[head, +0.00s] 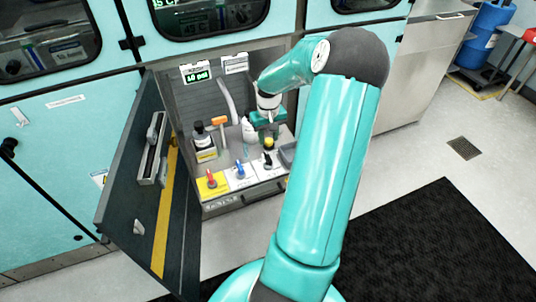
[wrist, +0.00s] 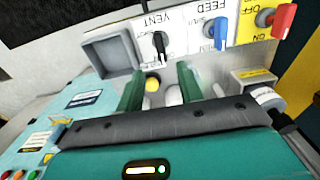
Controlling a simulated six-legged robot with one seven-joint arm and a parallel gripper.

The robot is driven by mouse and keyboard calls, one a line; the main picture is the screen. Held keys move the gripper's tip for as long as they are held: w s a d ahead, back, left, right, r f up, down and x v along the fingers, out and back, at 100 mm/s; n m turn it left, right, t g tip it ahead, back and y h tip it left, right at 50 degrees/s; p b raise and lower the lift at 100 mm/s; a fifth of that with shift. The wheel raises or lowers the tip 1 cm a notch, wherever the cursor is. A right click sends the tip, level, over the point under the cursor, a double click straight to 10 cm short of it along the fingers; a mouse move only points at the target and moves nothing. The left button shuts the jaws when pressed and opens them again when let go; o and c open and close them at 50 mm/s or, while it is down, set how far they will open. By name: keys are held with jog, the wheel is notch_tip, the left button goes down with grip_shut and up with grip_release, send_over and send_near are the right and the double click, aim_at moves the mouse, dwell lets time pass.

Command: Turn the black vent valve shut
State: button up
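The black vent valve (wrist: 160,45) sits on a white panel marked VENT in the wrist view, its handle roughly in line with the picture's vertical. In the head view the black vent valve (head: 267,160) is at the right end of the valve row. My gripper (wrist: 158,82) is open, its two green fingers spread and pointing toward the panel, apart from the valve.
A blue FEED valve (head: 240,170) and a red valve (head: 211,179) on a yellow plate stand left of the vent valve. A grey tray (wrist: 108,55) lies beside it. A bottle (head: 202,137) and an orange-topped handle (head: 220,121) stand behind. The open cabinet door (head: 125,195) bounds the left.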

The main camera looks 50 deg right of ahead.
aim_at(268, 156)
notch_tip(268, 156, down, 10)
jog(key=shift+r, duration=0.2)
grip_shut()
